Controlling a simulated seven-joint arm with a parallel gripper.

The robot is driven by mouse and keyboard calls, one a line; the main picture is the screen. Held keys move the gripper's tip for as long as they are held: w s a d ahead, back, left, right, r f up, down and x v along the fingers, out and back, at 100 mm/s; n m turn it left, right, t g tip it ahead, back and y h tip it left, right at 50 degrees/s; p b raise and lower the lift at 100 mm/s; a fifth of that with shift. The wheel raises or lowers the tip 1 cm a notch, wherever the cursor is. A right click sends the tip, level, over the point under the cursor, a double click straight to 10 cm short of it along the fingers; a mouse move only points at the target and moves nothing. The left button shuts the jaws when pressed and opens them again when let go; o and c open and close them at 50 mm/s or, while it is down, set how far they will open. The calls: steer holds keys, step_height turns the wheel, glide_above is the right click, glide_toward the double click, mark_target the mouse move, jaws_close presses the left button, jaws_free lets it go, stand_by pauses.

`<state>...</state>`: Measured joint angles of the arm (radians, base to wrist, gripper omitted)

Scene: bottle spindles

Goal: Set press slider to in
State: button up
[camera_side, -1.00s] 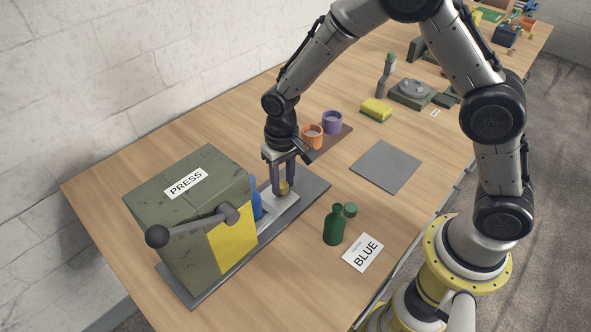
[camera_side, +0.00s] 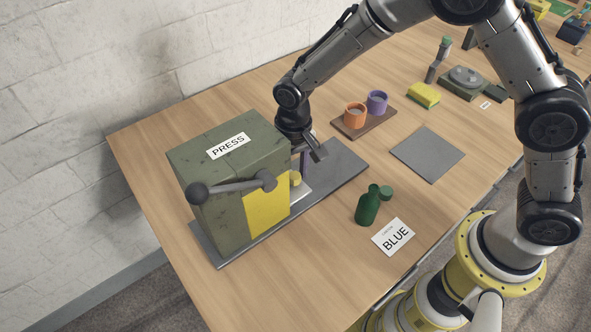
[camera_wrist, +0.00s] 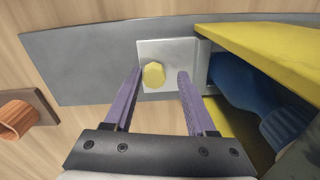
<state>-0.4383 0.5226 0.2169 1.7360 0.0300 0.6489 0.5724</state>
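The press (camera_side: 235,170) is an olive-green box with a yellow side panel and a lever. Its slider, a light grey plate (camera_wrist: 183,52) with a yellow knob (camera_wrist: 154,75), lies close against the press opening; the knob also shows in the side view (camera_side: 296,178). A blue object (camera_wrist: 240,85) is under the yellow panel inside the press in the wrist view. My gripper (camera_wrist: 160,73) is open, its two purple fingers on either side of the knob with a visible gap, at least on the right. In the side view my wrist partly hides the slider.
A dark grey base plate (camera_side: 345,165) extends from the press. Orange (camera_side: 355,116) and purple (camera_side: 377,102) cups sit on a brown tray (camera_side: 350,133). A grey mat (camera_side: 427,153) lies bare.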

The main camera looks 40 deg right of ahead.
steer(key=shift+o, duration=0.8)
steer(key=shift+d, duration=0.1)
step_height(320, 180, up, 14)
steer(key=shift+d, duration=0.15)
steer(key=shift+f, duration=0.1)
